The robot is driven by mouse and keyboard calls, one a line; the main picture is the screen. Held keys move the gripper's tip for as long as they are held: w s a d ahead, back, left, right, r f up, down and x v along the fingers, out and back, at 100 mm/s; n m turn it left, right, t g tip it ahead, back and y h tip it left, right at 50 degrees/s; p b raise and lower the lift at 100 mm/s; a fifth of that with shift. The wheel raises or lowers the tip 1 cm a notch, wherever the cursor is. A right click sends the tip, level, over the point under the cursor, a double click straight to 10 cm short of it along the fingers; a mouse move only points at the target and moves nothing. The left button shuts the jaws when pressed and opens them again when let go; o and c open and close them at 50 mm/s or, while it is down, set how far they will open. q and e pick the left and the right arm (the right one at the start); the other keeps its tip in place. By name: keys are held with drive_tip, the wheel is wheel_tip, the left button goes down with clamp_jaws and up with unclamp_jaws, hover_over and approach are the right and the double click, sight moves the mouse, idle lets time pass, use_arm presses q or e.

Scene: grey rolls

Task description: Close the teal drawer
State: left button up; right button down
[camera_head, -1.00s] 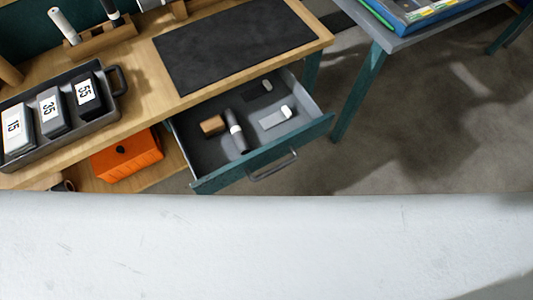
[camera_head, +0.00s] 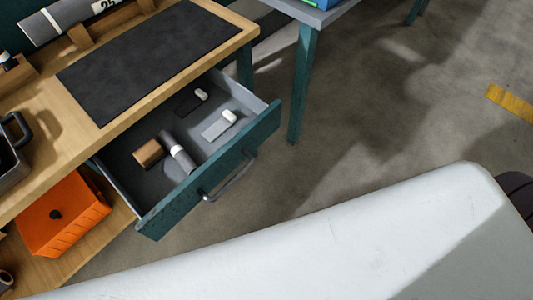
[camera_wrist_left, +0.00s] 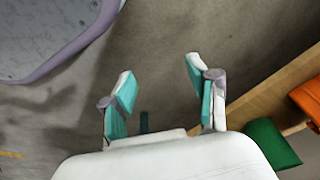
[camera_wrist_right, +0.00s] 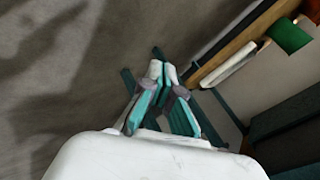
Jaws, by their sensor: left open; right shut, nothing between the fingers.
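The teal drawer (camera_head: 215,170) is pulled out from under the wooden workbench in the head view. Its front faces the lower right and carries a grey bar handle (camera_head: 229,178). Inside lie a brown block (camera_head: 148,153), a dark and white cylinder (camera_head: 179,154) and small grey and white items (camera_head: 219,125). My left gripper (camera_wrist_left: 158,85) is open and empty above the floor in the left wrist view. My right gripper (camera_wrist_right: 162,70) is shut on nothing in the right wrist view. Neither gripper shows in the head view, and neither touches the drawer.
The workbench bears a black mat (camera_head: 150,60). An orange box (camera_head: 62,213) sits on the lower shelf. A teal-legged table (camera_head: 305,75) stands behind to the right. The concrete floor (camera_head: 400,100) right of the drawer is clear. My own white body fills the lower front.

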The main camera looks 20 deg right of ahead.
drive_tip(key=w+r+m+t+y+b, duration=0.2)
drive_tip(key=w+r+t+b, duration=0.25)
drive_tip(key=r, duration=0.45)
use_arm(q)
wheel_tip(320, 180, up, 14)
drive_tip(key=w+f+t+b, duration=0.1)
drive_tip(key=w+b, duration=0.1)
drive_tip(key=b, duration=0.2)
use_arm(e)
drive_tip(key=m+t+y, duration=0.2)
drive_tip(key=t+y, duration=0.1)
drive_tip(key=y, duration=0.1)
approach(260, 134)
drive_tip(key=v, duration=0.7)
drive_tip(key=p+x, duration=0.6)
drive_tip(key=x, duration=0.7)
drive_tip(key=shift+w+a, duration=0.1)
drive_tip(key=shift+a, duration=0.15)
use_arm(q)
drive_tip(key=s+f, duration=0.1)
drive_tip(key=f, duration=0.9)
drive_tip(key=s+f+g, duration=0.1)
drive_tip(key=s+f, duration=0.1)
drive_tip(key=f, duration=0.9)
drive_tip(key=shift+s+a, duration=0.15)
drive_tip(key=shift+s, duration=0.1)
use_arm(e)
drive_tip(key=shift+w+a+f, duration=0.15)
drive_tip(key=shift+w+a, duration=0.1)
drive_tip(key=shift+w, duration=0.15)
